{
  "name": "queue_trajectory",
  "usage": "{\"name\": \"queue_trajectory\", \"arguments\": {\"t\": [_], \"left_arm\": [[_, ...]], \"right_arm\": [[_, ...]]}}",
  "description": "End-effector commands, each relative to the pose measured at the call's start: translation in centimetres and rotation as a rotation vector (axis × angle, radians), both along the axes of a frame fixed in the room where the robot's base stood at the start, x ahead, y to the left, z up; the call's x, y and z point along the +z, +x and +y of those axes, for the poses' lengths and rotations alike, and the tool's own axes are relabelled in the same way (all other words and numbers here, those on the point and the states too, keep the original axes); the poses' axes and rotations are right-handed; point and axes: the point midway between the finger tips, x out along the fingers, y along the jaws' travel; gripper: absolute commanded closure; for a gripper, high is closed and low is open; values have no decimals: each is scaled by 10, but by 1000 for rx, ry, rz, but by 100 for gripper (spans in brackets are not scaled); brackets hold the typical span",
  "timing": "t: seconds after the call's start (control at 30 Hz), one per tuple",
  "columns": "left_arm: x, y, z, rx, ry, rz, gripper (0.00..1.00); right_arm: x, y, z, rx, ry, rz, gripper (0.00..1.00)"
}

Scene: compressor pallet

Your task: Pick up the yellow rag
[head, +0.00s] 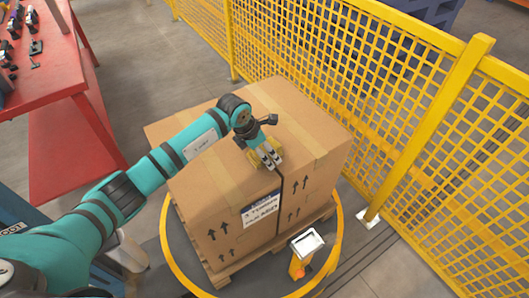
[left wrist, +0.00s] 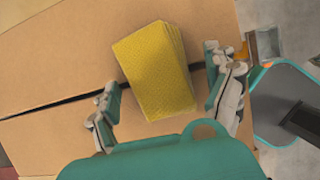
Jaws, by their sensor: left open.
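The yellow rag (left wrist: 155,70) lies on top of the cardboard box as a folded, thick, textured pad. In the left wrist view it sits between the two fingers of my left gripper (left wrist: 165,95), which is open, with a gap on each side. In the head view my left gripper (head: 267,157) is over the box top near its front edge. There only a little yellow of the rag (head: 252,158) shows beside the fingers; the rest is hidden. My right gripper is in neither view.
The large cardboard box (head: 190,190) with a dark strap stands on a wooden pallet (head: 222,276) inside a yellow ring (head: 173,262). A yellow mesh fence (head: 385,115) runs behind and right. A small post with a panel (head: 307,243) stands in front. A red table (head: 50,60) is at left.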

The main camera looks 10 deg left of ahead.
Motion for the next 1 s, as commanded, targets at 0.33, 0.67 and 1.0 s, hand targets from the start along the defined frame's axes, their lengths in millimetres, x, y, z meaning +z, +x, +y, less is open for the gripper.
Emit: {"name": "queue_trajectory", "arguments": {"t": [0.33,0.67,1.0], "left_arm": [[0,0,0,0,0,0,20],[-1,0,1,1,2,-1,63],[-1,0,1,2,3,1,74]], "right_arm": [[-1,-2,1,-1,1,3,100],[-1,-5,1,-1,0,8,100],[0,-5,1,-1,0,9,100]]}}
